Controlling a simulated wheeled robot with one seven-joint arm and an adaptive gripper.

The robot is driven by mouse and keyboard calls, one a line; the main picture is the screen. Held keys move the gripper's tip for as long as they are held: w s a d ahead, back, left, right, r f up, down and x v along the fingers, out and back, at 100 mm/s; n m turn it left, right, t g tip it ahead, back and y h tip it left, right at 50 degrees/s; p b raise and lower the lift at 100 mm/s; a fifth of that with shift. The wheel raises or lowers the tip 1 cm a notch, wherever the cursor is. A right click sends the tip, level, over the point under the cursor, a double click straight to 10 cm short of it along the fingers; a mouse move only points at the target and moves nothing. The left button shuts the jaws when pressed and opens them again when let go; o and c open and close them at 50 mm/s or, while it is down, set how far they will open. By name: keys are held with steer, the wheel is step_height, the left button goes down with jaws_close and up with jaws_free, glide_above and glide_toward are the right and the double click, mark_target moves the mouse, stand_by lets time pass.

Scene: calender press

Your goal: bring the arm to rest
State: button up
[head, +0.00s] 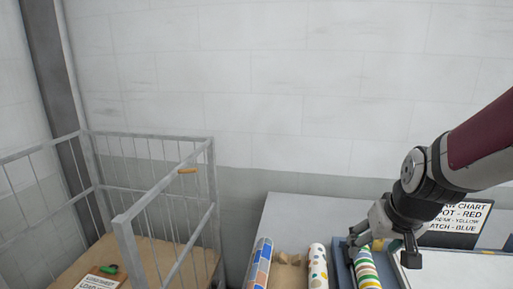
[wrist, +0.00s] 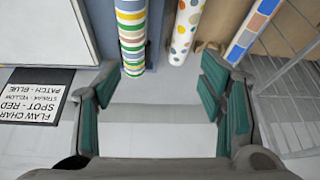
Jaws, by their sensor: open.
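My gripper (head: 365,238) hangs at the end of my arm at the right of the head view, over the back end of a striped roll. In the wrist view my gripper (wrist: 160,95) is open, with its green-padded fingers wide apart and nothing between them. The striped roll (head: 366,272) in green, yellow and white lies in a blue tray (head: 343,262). In the wrist view the striped roll (wrist: 131,35) lies beyond the fingertips, apart from the pads.
A dotted roll (head: 318,268) and a patchwork roll (head: 260,265) lie to the left, with brown pieces (head: 290,259) between them. A metal cage cart (head: 165,192) stands further left. A flaw chart sign (head: 462,222) is behind my arm. The upper wall area is clear.

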steer(key=s+a+r, duration=0.2)
steer(key=s+r, duration=0.1)
steer(key=s, duration=0.1)
steer(key=s+a+r+n+b, duration=0.1)
steer(key=s+a+r, duration=0.1)
steer(key=s, duration=0.3)
steer(key=s+a+r, duration=0.2)
steer(key=s+r, duration=0.1)
steer(key=s, duration=0.2)
steer(key=shift+r+t+b, duration=0.3)
steer(key=shift+r, duration=0.1)
steer(key=shift+s+d, duration=0.1)
